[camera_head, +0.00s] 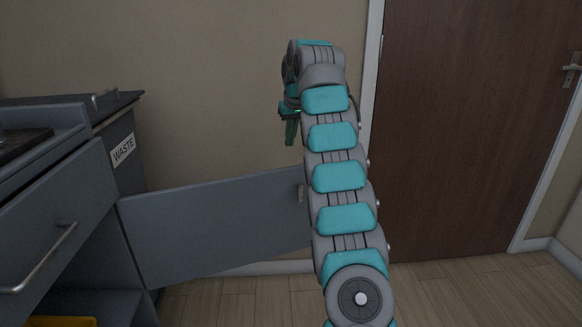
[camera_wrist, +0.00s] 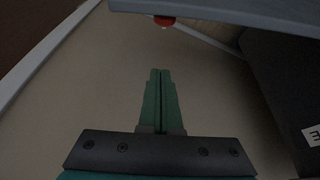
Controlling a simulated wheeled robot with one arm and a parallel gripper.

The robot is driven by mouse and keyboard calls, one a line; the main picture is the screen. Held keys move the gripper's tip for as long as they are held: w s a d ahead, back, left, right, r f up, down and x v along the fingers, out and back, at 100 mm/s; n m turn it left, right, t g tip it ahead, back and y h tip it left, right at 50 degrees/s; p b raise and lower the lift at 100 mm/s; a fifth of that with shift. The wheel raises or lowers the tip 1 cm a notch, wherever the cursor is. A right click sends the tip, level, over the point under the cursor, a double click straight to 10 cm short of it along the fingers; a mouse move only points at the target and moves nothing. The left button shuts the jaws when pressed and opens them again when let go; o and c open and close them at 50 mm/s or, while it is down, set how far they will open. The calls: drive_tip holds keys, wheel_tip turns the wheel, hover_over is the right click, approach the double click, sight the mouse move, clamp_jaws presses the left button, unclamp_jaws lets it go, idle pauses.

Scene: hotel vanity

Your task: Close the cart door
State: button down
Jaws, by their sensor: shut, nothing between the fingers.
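The cart (camera_head: 125,150) stands at the left with a WASTE label on its side. Its grey door (camera_head: 215,225) is swung wide open and reaches right across the picture, below the beige wall. A small handle (camera_head: 300,193) shows near its free end, where my arm hides part of the door. My gripper (camera_head: 290,142) points down, above the door's upper edge near that end; I cannot tell if it is in front of or behind the door. In the wrist view my gripper's green fingers (camera_wrist: 161,72) are together and empty. A grey panel (camera_wrist: 235,13), seemingly the door, crosses the top.
A drawer (camera_head: 60,215) with a bar handle juts from the cart, above an open compartment with something yellow (camera_head: 50,321). A brown room door (camera_head: 465,120) in a white frame is at right. Wooden floor (camera_head: 450,285) is clear at lower right. A small red part (camera_wrist: 164,21) shows under the panel.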

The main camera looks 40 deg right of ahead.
sight(291, 168)
drive_tip(key=f, duration=0.3)
drive_tip(key=f+b, duration=0.1)
drive_tip(key=f, duration=0.2)
drive_tip(key=f+b, duration=0.1)
drive_tip(key=f, duration=0.2)
drive_tip(key=shift+s+a+f, duration=0.1)
drive_tip(key=shift+s+a, duration=0.05)
drive_tip(key=shift+s, duration=0.2)
drive_tip(key=shift+s, duration=0.15)
idle(0.6)
